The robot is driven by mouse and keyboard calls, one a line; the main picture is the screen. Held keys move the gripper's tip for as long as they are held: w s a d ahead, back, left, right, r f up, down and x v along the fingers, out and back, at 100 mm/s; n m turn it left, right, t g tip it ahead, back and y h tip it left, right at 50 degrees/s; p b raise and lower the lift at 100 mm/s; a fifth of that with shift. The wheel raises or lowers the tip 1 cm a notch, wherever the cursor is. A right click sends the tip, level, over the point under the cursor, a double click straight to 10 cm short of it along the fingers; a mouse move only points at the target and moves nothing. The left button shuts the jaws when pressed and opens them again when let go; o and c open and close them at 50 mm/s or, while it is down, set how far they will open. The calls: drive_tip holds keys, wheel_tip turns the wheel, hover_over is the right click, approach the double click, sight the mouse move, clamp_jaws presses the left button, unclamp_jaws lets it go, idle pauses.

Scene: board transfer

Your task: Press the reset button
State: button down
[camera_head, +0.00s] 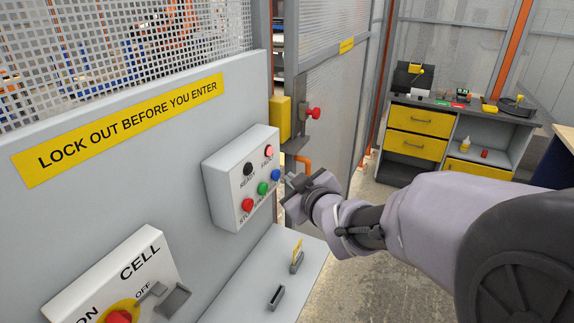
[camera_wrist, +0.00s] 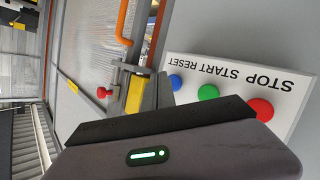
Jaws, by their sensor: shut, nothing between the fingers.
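A grey control box (camera_head: 222,190) is fixed to the wall panel. It carries a red stop button (camera_head: 247,204), a green start button (camera_head: 262,188) and a blue reset button (camera_head: 276,174). Above them are a dark round lamp and a bright pinkish-red one. My gripper (camera_head: 290,183) is shut and empty, just right of the blue button in the head view. I cannot tell if it touches the button. In the wrist view the blue button (camera_wrist: 176,82) shows beyond the dark gripper body, and the label reads upside down.
A switch box marked CELL (camera_head: 105,290) is at lower left. A small shelf (camera_head: 255,285) below the control box holds a yellow-tagged item (camera_head: 297,257). A red knob (camera_head: 314,113) is on the gate behind. A workbench (camera_head: 440,120) stands at the back right.

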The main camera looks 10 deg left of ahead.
drive_tip(key=shift+w+a, duration=0.1)
drive_tip(key=shift+a, duration=0.2)
drive_tip(key=shift+w+a+b, duration=0.15)
drive_tip(key=shift+a+b, duration=0.25)
drive_tip(key=shift+b, duration=0.05)
idle(0.5)
drive_tip(key=shift+d, duration=0.1)
drive_tip(key=shift+s+d, duration=0.3)
drive_tip(key=shift+d, duration=0.4)
drive_tip(key=shift+s+d+p, duration=0.2)
drive_tip(key=shift+s+d, duration=0.1)
drive_tip(key=shift+d, duration=0.5)
drive_tip(key=shift+s+d+p, duration=0.15)
drive_tip(key=shift+s+d, duration=0.1)
drive_tip(key=shift+d, duration=0.5)
drive_tip(key=shift+s+d+p, duration=0.2)
drive_tip(key=shift+s+d, duration=0.1)
drive_tip(key=shift+d, duration=0.5)
